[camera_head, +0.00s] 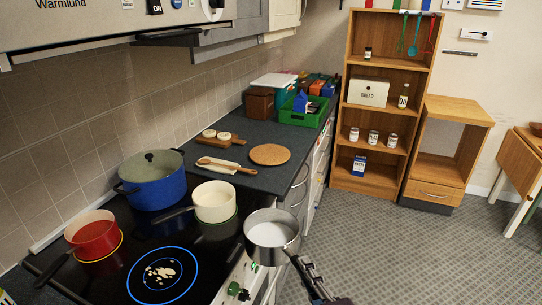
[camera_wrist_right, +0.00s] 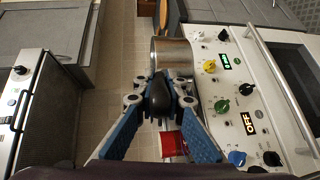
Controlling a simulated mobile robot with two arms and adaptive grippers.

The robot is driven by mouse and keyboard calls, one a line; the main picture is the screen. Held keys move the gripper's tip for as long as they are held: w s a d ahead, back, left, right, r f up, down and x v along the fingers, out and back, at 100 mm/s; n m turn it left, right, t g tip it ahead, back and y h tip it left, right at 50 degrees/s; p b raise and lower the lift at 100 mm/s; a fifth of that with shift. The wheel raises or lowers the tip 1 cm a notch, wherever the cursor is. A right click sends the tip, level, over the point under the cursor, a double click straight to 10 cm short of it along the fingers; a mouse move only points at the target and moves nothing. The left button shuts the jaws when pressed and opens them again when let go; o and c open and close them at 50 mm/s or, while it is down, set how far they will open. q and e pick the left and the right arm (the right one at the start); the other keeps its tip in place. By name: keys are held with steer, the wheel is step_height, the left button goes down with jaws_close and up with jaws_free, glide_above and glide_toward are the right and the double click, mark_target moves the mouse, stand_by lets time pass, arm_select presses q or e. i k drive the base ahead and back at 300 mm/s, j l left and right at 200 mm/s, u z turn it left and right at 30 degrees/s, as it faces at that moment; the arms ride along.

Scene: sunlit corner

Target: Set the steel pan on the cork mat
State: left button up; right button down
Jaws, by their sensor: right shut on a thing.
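The steel pan (camera_head: 272,236) has white contents and hangs level at the stove's front edge, beyond the knobs. My right gripper (camera_head: 303,268) is shut on its handle. In the right wrist view my right gripper (camera_wrist_right: 158,88) clasps the dark handle, with the steel pan (camera_wrist_right: 172,55) just beyond. The round cork mat (camera_head: 270,154) lies bare on the dark counter past the stove, farther back than the pan. My left gripper is not in view.
On the black hob stand a blue pot (camera_head: 152,190), a cream pan (camera_head: 215,205) and a red pan (camera_head: 93,240). A blue-ringed zone (camera_head: 162,282) has a white spill. A wooden board (camera_head: 220,141), a spoon on a rest (camera_head: 226,166) and a green crate (camera_head: 302,114) are near the mat.

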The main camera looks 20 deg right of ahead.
mark_target(286, 157)
steer(key=i+l, duration=0.2)
steer(key=l, duration=0.2)
steer(key=i+l+u, duration=0.15)
steer(key=l, duration=0.25)
steer(key=i+l, duration=0.2)
steer(key=l, duration=0.2)
steer(key=i+l+u, duration=0.15)
steer(key=l, duration=0.25)
steer(key=i+l, duration=0.15)
steer(key=l, duration=0.3)
steer(key=i+l+u, duration=0.1)
steer(key=l, duration=0.3)
steer(key=i+l+u, duration=0.1)
steer(key=l, duration=0.35)
steer(key=i+l, duration=0.2)
steer(key=l, duration=0.3)
steer(key=i+j+u, duration=0.05)
